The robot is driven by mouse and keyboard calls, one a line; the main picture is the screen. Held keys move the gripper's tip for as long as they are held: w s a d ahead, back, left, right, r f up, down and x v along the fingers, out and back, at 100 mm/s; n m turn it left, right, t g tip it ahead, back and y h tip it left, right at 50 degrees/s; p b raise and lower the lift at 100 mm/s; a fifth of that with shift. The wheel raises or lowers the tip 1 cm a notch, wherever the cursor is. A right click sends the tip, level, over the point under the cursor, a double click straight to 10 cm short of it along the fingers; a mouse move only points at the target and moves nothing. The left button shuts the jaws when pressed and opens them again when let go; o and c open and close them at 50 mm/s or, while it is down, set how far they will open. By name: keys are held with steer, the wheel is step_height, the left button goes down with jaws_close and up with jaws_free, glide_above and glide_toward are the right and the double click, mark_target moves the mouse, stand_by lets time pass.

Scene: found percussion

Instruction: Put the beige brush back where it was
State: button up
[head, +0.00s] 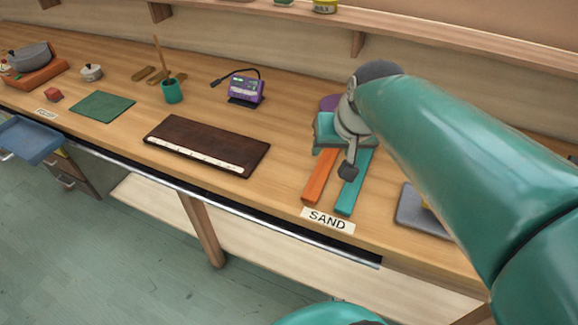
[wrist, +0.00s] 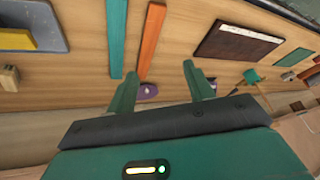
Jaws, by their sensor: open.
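I cannot make out the beige brush for certain. A thin tan stick (head: 160,55) stands in a teal cup (head: 172,92) at the back left of the bench in the head view. My gripper (wrist: 160,72) is open, with nothing between its teal fingers. It hangs over the bench near an orange strip (head: 319,178) and a teal strip (head: 354,183). My arm hides part of the bench's right side in the head view.
A label reading SAND (head: 327,220) lies at the bench's front edge. A dark brown board (head: 205,140) lies left of the strips. A purple device (head: 245,90) stands behind it. A grey tray (head: 415,212) is at the right; a purple disc (wrist: 148,91) lies beyond the strips.

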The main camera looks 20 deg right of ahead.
steer(key=s+a+f+n, duration=0.1)
steer(key=s+a+n, duration=0.2)
steer(key=s+a, duration=0.3)
steer(key=a, duration=0.4)
steer(key=shift+s+n, duration=0.3)
steer(key=shift+s, duration=0.05)
steer(key=shift+f, duration=0.1)
steer(key=shift+c, duration=0.2)
steer(key=c, duration=0.3)
